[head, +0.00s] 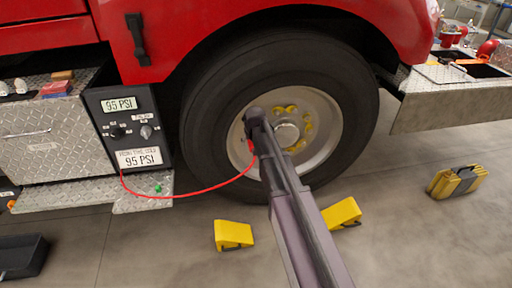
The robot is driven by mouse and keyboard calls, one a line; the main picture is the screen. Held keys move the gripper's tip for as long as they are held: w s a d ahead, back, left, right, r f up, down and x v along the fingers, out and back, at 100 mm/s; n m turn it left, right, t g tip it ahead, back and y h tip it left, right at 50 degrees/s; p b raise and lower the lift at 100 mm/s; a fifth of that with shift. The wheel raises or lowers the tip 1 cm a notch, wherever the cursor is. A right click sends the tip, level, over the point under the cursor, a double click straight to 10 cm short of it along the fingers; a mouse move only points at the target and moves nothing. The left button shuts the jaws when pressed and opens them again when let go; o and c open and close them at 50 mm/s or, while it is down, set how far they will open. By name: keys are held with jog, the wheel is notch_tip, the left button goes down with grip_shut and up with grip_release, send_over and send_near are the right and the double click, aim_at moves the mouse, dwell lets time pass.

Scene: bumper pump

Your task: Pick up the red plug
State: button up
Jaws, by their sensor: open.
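A small red piece, which looks like the red plug (251,146), shows at the left of the wheel hub, at the end of a thin red hose (205,190). The hose sags from the black gauge panel (128,128) to the wheel (300,130). My arm reaches up from the bottom to the wheel, and my gripper (253,126) is at the red piece. The gripper is open, but its fingers are small and partly hidden by my own arm. I cannot tell whether they touch the red piece or whether it is seated on the wheel.
Yellow chocks (233,234) and (342,213) lie on the floor before the wheel. A yellow-and-grey block (456,181) lies at right. A diamond-plate step (90,194) juts out under the panel, with a small green piece (157,188) on it. A metal bumper (450,105) is at right.

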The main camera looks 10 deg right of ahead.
dwell(0.6)
grip_shut()
